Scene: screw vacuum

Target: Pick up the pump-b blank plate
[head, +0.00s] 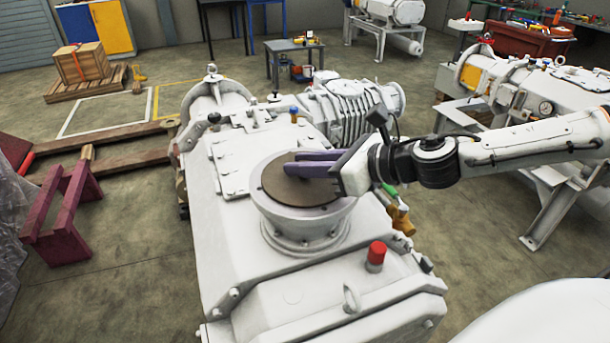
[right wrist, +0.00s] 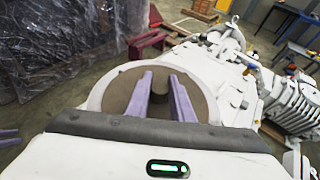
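The blank plate, a flat brown disc (head: 276,184), lies on the round white flange on top of the white pump (head: 225,240). It also shows in the right wrist view (right wrist: 118,92). My right gripper (head: 290,164) reaches in from the right, its two purple fingers over the plate. In the right wrist view the fingers (right wrist: 159,76) are apart, with a small dark raised part (right wrist: 159,90) of the plate between them. I cannot tell whether they touch it. A purple piece at that view's left edge may be my left gripper; the head view does not show it.
A red cap (head: 376,253) stands up from the pump near the flange. A ribbed motor (head: 345,108) is behind it. Maroon stands (head: 65,215) are on the left floor, and another white machine (head: 540,90) is at the right.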

